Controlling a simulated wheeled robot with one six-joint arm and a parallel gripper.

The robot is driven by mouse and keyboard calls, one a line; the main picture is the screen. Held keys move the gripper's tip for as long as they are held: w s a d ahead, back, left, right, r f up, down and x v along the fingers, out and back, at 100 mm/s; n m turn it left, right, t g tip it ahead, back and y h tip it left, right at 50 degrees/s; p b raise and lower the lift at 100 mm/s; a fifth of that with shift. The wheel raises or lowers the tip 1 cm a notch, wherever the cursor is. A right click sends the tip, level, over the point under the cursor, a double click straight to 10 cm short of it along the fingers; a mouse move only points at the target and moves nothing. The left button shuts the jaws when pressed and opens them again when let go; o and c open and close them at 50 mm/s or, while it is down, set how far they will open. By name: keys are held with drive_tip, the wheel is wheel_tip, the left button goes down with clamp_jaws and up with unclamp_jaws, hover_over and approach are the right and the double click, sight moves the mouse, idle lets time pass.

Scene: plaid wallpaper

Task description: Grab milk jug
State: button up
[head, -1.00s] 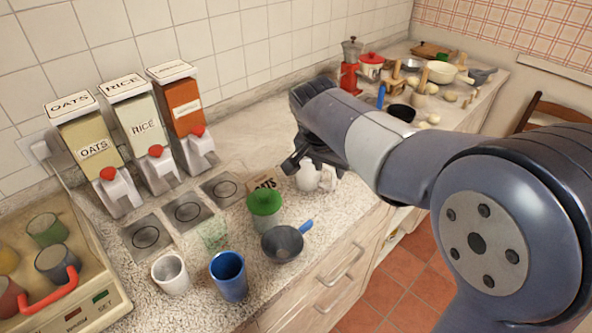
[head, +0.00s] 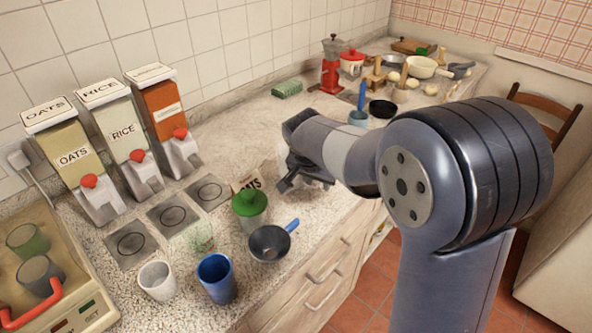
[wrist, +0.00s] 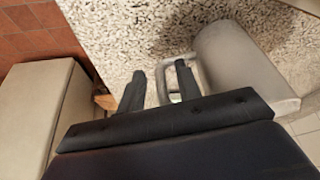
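The milk jug (wrist: 245,65) is a pale grey-white cylinder lying across the upper right of the wrist view. Its looped handle points left. My gripper (wrist: 159,69) is open, with two dark fingers apart. The right finger overlaps the handle loop in the picture; I cannot tell whether it touches. The left finger is clear of the jug, over speckled counter.
A green-lidded jar (head: 250,206), a dark pan (head: 268,243), a blue cup (head: 216,279) and a white cup (head: 157,281) stand left of my gripper. A blue-handled brush (head: 361,97) and a black bowl (head: 383,108) stand behind. Counter between the sponge (head: 287,89) and gripper is clear.

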clamp_jaws()
idle(0.3)
drive_tip(key=shift+r, duration=0.15)
idle(0.3)
